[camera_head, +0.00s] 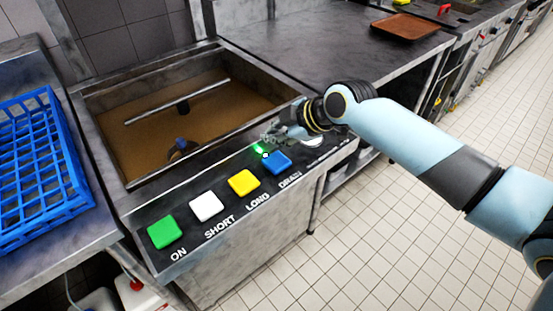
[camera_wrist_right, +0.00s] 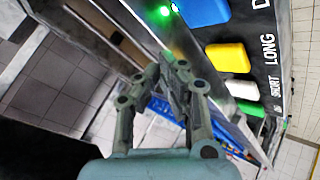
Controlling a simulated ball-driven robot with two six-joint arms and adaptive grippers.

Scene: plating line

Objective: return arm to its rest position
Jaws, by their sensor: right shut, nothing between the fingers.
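My right gripper (camera_head: 272,137) is shut and empty. In the head view it hovers at the sink's front edge, close to the blue DRAIN button (camera_head: 276,162). The right wrist view shows its fingers (camera_wrist_right: 172,72) closed together, with the blue button (camera_wrist_right: 203,10) near the top of the picture. A lit green light (camera_head: 260,150) shows beside the blue button and also in the wrist view (camera_wrist_right: 164,11). I cannot tell whether the gripper touches the panel. My left gripper is not in view.
A green ON button (camera_head: 164,232), white SHORT button (camera_head: 206,206) and yellow LONG button (camera_head: 243,182) line the panel. The sink (camera_head: 190,110) holds brownish water. A blue rack (camera_head: 40,165) stands at left, a brown tray (camera_head: 404,27) at the back. The tiled floor at right is clear.

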